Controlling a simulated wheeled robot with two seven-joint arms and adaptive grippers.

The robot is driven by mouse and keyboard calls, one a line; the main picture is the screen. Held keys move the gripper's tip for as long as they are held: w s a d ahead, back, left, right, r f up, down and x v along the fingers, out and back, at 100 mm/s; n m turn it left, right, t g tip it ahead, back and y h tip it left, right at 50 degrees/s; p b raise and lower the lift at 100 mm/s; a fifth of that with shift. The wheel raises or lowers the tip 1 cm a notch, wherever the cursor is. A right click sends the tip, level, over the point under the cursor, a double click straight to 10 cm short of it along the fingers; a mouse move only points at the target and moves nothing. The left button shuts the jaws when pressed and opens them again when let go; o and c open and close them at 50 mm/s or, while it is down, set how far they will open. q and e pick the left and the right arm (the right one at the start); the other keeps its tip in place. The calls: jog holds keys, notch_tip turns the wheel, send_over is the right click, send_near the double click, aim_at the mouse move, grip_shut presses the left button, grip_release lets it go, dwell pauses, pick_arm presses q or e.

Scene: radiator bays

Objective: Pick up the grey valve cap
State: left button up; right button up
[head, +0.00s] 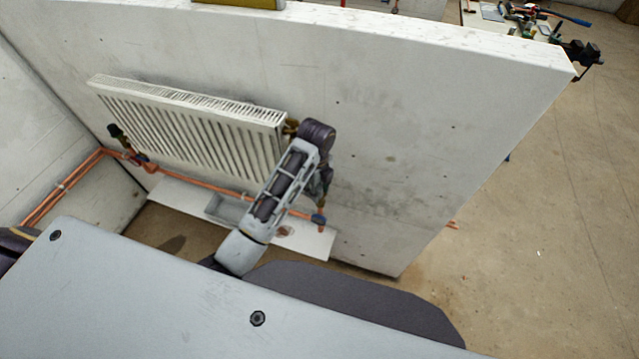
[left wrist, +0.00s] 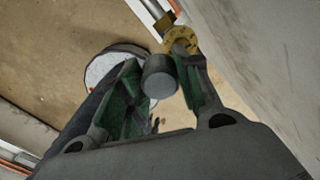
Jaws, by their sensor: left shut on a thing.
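The grey valve cap (left wrist: 160,77) is a short dark grey cylinder between the two green-lined fingers of my left gripper (left wrist: 160,92) in the left wrist view. The fingers are shut on it. A round brass fitting (left wrist: 180,40) shows just beyond the cap; I cannot tell whether the two touch. In the head view my left gripper (head: 322,190) is by the wall, just right of the radiator's (head: 190,125) right end, and the cap is hidden there. My right gripper is not in view.
Copper pipes (head: 200,184) run low along the wall beneath the radiator. A grey tray (head: 228,210) lies on a white board (head: 175,196) on the floor. A blue-handled fitting (head: 318,219) stands close below my left gripper. The floor at right is open.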

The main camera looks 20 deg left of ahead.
pick_arm(q)
jog(key=s+b, duration=0.2)
jog(key=s, duration=1.2)
jog(key=shift+s+a, duration=0.25)
jog(key=shift+s, duration=0.05)
